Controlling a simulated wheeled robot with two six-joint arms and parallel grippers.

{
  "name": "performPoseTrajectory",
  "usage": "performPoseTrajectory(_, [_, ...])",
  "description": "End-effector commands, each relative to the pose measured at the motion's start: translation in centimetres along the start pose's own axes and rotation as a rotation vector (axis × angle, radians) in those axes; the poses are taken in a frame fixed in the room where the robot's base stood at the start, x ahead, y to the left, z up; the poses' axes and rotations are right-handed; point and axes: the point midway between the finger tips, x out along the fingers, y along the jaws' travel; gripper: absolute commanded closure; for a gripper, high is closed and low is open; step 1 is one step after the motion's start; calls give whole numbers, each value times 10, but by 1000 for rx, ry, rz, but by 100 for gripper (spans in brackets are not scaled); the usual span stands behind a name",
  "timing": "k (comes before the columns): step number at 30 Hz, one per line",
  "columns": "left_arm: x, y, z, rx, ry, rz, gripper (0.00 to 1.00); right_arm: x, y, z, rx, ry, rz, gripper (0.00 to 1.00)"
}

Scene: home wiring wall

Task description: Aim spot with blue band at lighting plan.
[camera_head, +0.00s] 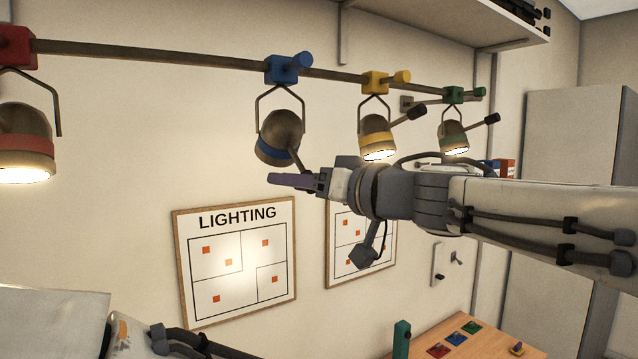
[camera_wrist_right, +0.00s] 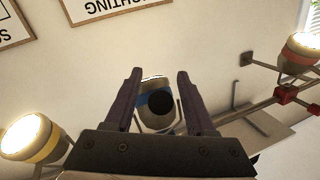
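The spot with the blue band (camera_head: 279,137) hangs from a blue clamp (camera_head: 287,68) on the rail, its head tilted toward the wall. A bright patch lies on the LIGHTING plan (camera_head: 236,262) below it. In the right wrist view the spot (camera_wrist_right: 155,85) shows between my fingers, its dark handle knob (camera_wrist_right: 160,103) facing the camera. My right gripper (camera_head: 275,180) is just below the spot; in the wrist view its fingers (camera_wrist_right: 159,75) are apart, with gaps on both sides of the knob. My left arm shows at the lower left, but its gripper is out of view.
A red-banded spot (camera_head: 24,145) hangs at left; yellow-banded (camera_head: 377,137) and green-banded (camera_head: 454,137) spots hang at right, with handles sticking out. A second plan (camera_head: 345,240) is partly behind my right arm. A shelf (camera_head: 450,20) is above, a wooden table (camera_head: 460,335) below.

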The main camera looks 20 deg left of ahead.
Motion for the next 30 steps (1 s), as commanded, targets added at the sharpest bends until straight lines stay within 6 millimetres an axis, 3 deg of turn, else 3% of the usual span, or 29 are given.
performPoseTrajectory(7, [4,0,0,-1,0,0,100,-16,1,0,-2,3,2,44])
performPoseTrajectory(15, [14,-1,1,-2,0,0,100,-70,1,1,-2,4,4,44])
performPoseTrajectory(21, [19,-1,1,-3,0,0,100,-97,0,1,-1,2,3,44])
performPoseTrajectory(30, [19,-1,1,-4,0,0,100,-105,-1,1,0,-1,0,44])
